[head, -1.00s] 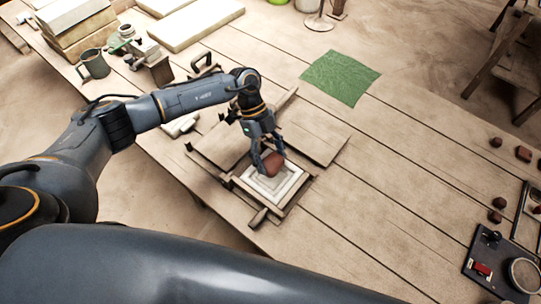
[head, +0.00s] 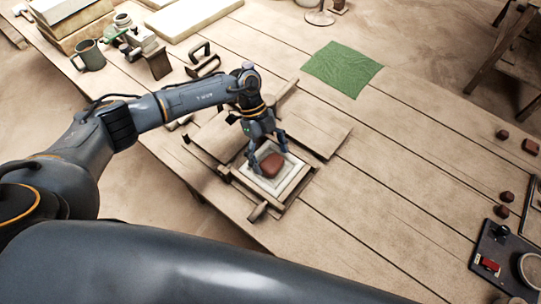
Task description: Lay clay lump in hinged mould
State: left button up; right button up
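The reddish-brown clay lump (head: 271,166) lies on the pale stepped plaster bed of the hinged mould (head: 291,184), close to its middle. The mould sits open on the wooden table, its dark wooden frame around the bed. My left gripper (head: 268,154) is right at the lump, with its fingers spread apart. One finger is left of the lump and one is behind it, and a gap shows between fingers and clay. My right gripper is not in view.
Flat wooden boards (head: 314,137) lie behind the mould. A green cloth (head: 343,68) lies farther back. Several small brown lumps (head: 530,146) and a dark panel with a red switch (head: 492,245) are at the right. A mug (head: 89,55) stands at the back left. The table's middle right is clear.

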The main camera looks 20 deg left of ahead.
pick_arm(q)
jog(key=v, duration=1.2)
